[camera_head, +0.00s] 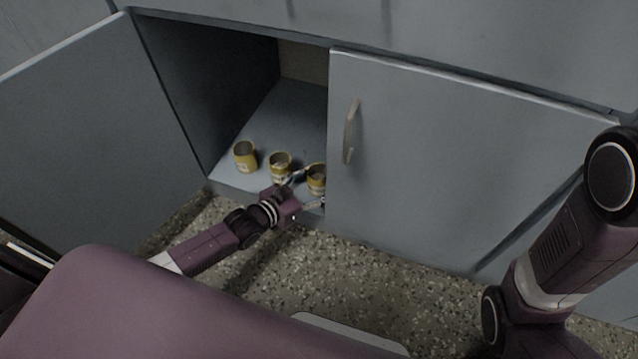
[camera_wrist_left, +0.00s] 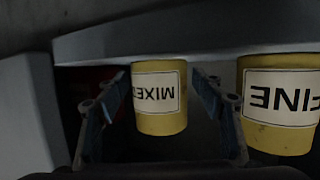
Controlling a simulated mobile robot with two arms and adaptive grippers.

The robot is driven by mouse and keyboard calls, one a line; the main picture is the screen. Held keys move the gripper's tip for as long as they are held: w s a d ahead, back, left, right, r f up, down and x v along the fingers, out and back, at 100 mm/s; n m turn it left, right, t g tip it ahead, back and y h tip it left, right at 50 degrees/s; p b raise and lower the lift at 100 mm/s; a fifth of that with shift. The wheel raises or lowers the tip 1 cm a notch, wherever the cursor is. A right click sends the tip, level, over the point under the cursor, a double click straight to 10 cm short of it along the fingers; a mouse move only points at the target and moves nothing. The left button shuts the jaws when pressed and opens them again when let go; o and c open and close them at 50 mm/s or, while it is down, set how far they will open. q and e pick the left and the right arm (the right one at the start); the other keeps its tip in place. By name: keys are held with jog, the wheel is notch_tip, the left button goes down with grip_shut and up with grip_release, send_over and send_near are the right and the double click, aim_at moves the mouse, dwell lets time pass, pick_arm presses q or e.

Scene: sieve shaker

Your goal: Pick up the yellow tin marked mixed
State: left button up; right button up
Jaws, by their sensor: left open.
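The yellow tin marked MIXED (camera_head: 317,176) stands upright in the open cupboard, rightmost of three tins, close to the closed door's edge. In the left wrist view this tin (camera_wrist_left: 158,122) shows with its label upside down. My left gripper (camera_head: 312,188) is open in front of it; in the wrist view the fingers of the left gripper (camera_wrist_left: 160,88) show on either side of the tin. I cannot tell whether either finger touches it. My right arm shows at the right, but its gripper is out of view.
A yellow tin labelled FINE (camera_wrist_left: 283,135) stands beside it, the middle tin (camera_head: 280,170) in the head view. Another yellow tin (camera_head: 245,160) stands further left. The left door (camera_head: 95,150) is open; the right door (camera_head: 440,160) is shut.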

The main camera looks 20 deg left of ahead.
pick_arm(q)
jog(key=c, duration=1.3)
jog(key=shift+c, duration=0.2)
jog(key=shift+r, duration=0.15)
